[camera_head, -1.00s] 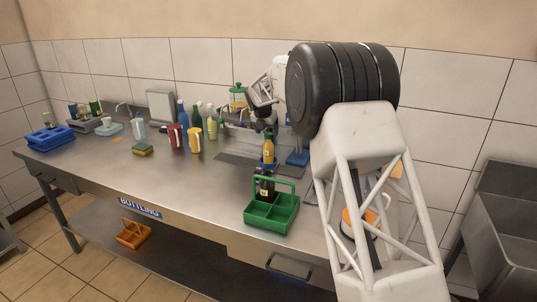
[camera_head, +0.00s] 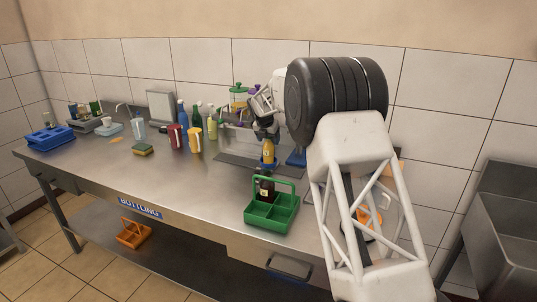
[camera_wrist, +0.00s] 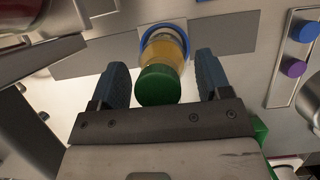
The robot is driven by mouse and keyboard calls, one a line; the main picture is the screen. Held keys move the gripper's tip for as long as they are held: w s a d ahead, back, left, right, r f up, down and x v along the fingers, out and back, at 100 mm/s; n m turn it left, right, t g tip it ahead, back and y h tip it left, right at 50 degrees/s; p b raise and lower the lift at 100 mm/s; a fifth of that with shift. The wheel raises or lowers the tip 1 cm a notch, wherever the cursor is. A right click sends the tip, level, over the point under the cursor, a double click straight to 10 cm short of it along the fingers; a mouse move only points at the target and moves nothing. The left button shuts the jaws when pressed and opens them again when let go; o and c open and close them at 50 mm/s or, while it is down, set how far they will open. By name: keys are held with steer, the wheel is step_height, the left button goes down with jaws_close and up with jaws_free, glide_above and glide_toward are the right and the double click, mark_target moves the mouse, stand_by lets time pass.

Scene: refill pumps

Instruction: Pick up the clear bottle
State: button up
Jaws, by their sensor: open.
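A clear bottle (camera_head: 268,152) with yellow-orange contents stands upright in a blue holder on the steel counter. In the wrist view the bottle (camera_wrist: 163,50) shows its green cap (camera_wrist: 158,85) toward me, with the blue holder rim (camera_wrist: 181,32) around its far part. My gripper (camera_head: 267,133) is open just above the bottle in the head view. In the wrist view the two fingers of my gripper (camera_wrist: 161,72) lie on either side of the cap, with gaps on both sides. The gripper hides the bottle's top in the head view.
A green carrier (camera_head: 272,212) holding a dark bottle (camera_head: 265,189) stands in front, near the counter edge. A blue stand (camera_head: 297,157) is close on the right. The left front counter is mostly clear.

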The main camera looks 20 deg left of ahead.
jaws_close()
stand_by(0.5)
